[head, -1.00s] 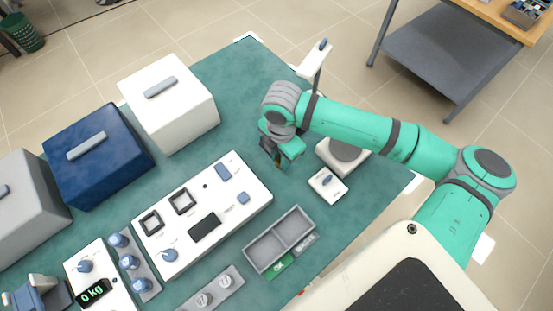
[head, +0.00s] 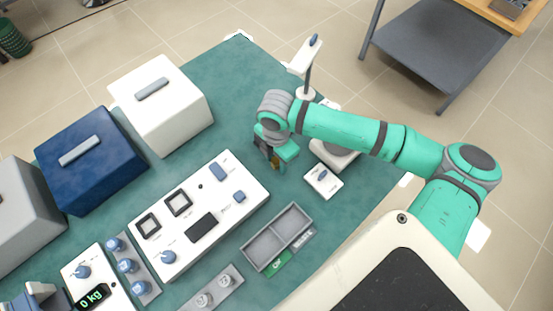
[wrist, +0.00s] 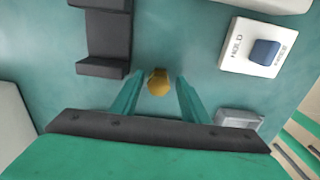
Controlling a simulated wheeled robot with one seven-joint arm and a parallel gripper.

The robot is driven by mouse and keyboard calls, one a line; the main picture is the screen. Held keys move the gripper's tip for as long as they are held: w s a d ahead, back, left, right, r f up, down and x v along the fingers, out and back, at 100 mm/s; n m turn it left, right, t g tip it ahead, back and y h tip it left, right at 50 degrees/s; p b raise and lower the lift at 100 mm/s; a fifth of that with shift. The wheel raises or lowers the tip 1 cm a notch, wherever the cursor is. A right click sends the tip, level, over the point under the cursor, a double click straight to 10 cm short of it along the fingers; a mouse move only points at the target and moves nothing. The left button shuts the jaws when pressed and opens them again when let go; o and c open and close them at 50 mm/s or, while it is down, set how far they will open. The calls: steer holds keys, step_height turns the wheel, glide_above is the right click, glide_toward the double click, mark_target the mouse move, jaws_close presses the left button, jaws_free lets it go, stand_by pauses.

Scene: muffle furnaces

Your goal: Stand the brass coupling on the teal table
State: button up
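The brass coupling (wrist: 158,82) shows in the wrist view as a small yellow, faceted piece between my fingertips. My gripper (wrist: 160,88) is open, with a narrow teal gap visible on each side of the coupling. Whether the coupling touches the table cannot be told from this steep angle. In the head view my gripper (head: 275,160) is low over the teal table (head: 222,85), right of the white control panel, and a bit of brass shows at its fingers. My arm hides part of that area.
A dark bracket (wrist: 105,40) lies close by in the wrist view. A grey two-compartment tray (head: 262,257) is nearer. Table beyond my gripper looks clear.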

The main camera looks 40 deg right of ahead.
mark_target(276, 160)
step_height(276, 160, up, 12)
stand_by(0.6)
steer(key=shift+r, duration=0.1)
steer(key=shift+w, duration=0.1)
stand_by(0.3)
